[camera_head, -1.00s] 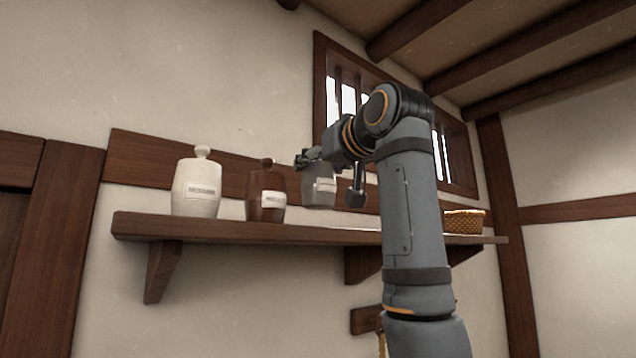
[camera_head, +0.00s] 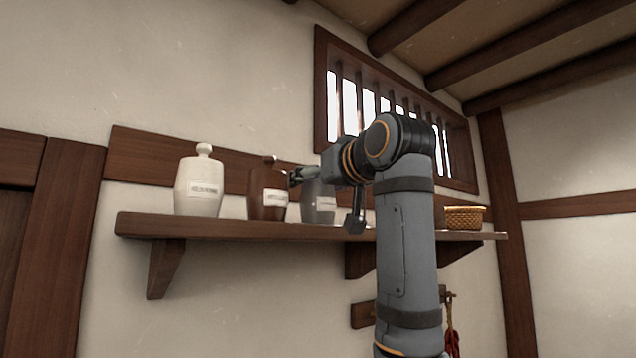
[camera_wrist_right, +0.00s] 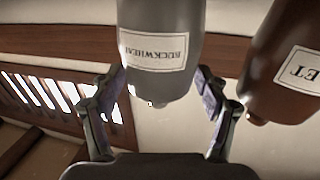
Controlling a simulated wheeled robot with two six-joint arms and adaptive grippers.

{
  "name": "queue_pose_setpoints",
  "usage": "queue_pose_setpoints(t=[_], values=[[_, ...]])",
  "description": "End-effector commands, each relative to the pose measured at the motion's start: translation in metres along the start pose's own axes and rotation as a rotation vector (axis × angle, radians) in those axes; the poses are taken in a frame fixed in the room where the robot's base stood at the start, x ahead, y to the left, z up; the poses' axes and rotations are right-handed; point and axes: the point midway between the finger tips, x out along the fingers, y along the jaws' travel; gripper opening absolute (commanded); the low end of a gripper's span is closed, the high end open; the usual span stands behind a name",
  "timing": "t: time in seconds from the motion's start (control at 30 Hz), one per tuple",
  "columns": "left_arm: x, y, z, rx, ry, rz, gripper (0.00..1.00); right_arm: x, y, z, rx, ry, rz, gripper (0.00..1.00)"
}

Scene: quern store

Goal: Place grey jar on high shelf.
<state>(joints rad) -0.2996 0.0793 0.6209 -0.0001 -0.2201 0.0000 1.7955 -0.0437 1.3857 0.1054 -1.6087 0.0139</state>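The grey jar (camera_head: 321,207), with a pale label, is upright at the shelf, right of the brown jar. In the right wrist view the grey jar (camera_wrist_right: 160,50) appears upside down, its label reading BUCKWHEAT. My right gripper (camera_head: 300,176) is at its upper part; in the wrist view the gripper's fingers (camera_wrist_right: 162,80) lie on both sides, their tips against the jar. The high shelf (camera_head: 215,228) is a long wooden board on brackets. My left gripper is out of view.
A white jar (camera_head: 198,187) and a brown jar (camera_head: 266,196) stand on the shelf's left part; the brown one is close beside the grey jar and shows in the wrist view (camera_wrist_right: 285,65). A wicker basket (camera_head: 465,217) is at the right end. A barred window (camera_head: 340,120) is above.

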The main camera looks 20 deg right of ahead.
Motion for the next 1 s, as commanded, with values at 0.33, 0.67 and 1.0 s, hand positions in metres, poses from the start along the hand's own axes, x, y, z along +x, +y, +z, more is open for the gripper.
queue_pose_setpoints(t=[0.33, 0.67, 1.0], values=[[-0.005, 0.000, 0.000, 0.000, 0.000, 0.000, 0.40, 0.000, 0.000, -0.006, 0.000, 0.000, 0.000, 0.78], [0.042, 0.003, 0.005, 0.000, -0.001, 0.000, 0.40, -0.071, 0.000, 0.002, 0.000, 0.006, 0.001, 0.78], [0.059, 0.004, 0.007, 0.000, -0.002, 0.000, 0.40, -0.119, 0.000, -0.003, 0.000, 0.001, 0.001, 0.78]])
